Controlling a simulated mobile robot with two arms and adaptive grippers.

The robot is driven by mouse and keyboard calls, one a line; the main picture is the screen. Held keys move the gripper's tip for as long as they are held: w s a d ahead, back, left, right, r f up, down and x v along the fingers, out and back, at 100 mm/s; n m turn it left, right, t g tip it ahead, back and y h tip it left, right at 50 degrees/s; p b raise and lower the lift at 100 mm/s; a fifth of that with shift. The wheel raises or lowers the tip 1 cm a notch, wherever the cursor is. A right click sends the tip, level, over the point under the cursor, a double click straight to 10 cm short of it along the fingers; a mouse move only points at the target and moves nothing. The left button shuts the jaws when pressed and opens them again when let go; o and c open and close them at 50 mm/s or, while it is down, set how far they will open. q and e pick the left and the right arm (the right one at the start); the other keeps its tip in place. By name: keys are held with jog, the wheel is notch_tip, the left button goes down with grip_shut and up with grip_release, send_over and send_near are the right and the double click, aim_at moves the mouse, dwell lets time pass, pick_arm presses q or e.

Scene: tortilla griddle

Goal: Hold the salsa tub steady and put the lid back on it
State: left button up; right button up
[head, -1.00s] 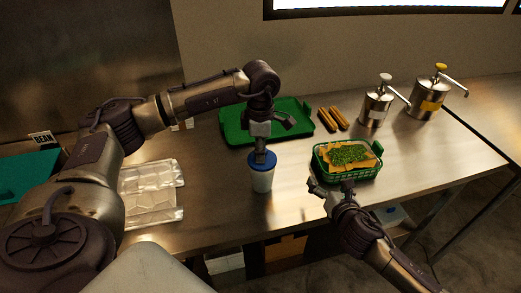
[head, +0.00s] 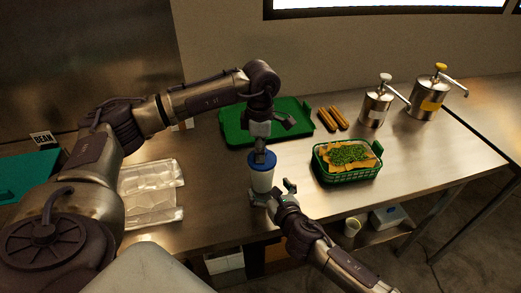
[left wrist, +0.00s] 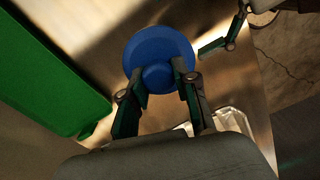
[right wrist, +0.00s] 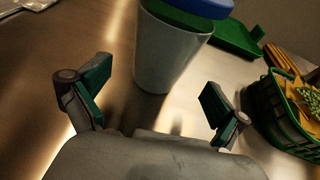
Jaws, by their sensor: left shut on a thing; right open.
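The white salsa tub (head: 262,181) stands upright near the front edge of the steel counter. My left gripper (head: 260,152) is above it, shut on the knob of the blue lid (head: 263,162). In the left wrist view the round lid (left wrist: 150,46) hides the tub. In the right wrist view a green band shows between the lid (right wrist: 205,6) and the tub's white wall (right wrist: 165,52); whether the lid touches the rim is unclear. My right gripper (head: 275,190) is open at the tub's lower front, its fingers (right wrist: 152,98) spread wide either side and apart from it.
A green basket (head: 347,175) of chips and green topping stands right of the tub. A green tray (head: 235,128) lies behind it. Two pump dispensers (head: 375,108) (head: 427,98) and brown sticks (head: 332,119) are further back. A clear container (head: 150,195) lies left.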

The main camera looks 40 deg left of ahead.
aim_at(267, 186)
jog(key=shift+x, duration=2.1)
jog(key=c, duration=0.9)
jog(key=shift+o, duration=0.2)
jog(key=o, duration=0.7)
jog(key=shift+f, duration=0.4)
jog(key=shift+w+r, duration=0.1)
jog(key=shift+r, duration=0.1)
